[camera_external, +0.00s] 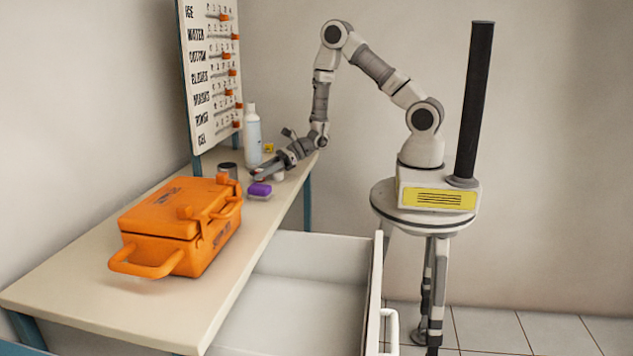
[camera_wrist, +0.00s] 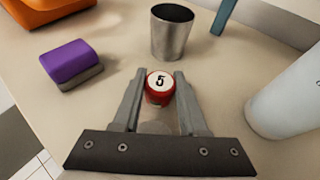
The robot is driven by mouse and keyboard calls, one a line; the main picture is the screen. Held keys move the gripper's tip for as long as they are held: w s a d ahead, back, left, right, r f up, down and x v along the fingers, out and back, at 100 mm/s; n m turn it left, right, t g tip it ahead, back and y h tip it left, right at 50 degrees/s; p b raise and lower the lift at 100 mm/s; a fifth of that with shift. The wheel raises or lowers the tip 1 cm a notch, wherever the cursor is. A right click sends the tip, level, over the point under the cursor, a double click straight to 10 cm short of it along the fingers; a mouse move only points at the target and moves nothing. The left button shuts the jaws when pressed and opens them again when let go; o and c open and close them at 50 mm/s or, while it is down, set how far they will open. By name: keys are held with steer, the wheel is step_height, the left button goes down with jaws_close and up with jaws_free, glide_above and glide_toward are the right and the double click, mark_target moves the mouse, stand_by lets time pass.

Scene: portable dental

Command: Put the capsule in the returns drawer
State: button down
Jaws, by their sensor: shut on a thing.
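The capsule is a small red round piece with a white top marked 5 (camera_wrist: 160,86). In the wrist view it sits between the tips of my gripper's two grey fingers (camera_wrist: 157,92), which are shut on it. In the external view my gripper (camera_external: 264,171) is low over the far part of the table, and the capsule cannot be made out there. A white open drawer (camera_external: 315,256) is below the table's right side, in front of my base. Its visible floor looks empty. I see no label marking it as the returns drawer.
A purple sponge (camera_external: 260,189) and a dark-topped metal cup (camera_wrist: 171,40) are close to my gripper. A white bottle (camera_external: 252,137) stands behind it. An orange case (camera_external: 185,225) fills the table's middle. A lettered board (camera_external: 212,80) stands at the table's back.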

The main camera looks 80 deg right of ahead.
steer(key=shift+f, duration=0.2)
steer(key=shift+c, duration=2.2)
jaws_free()
steer(key=shift+r, duration=0.1)
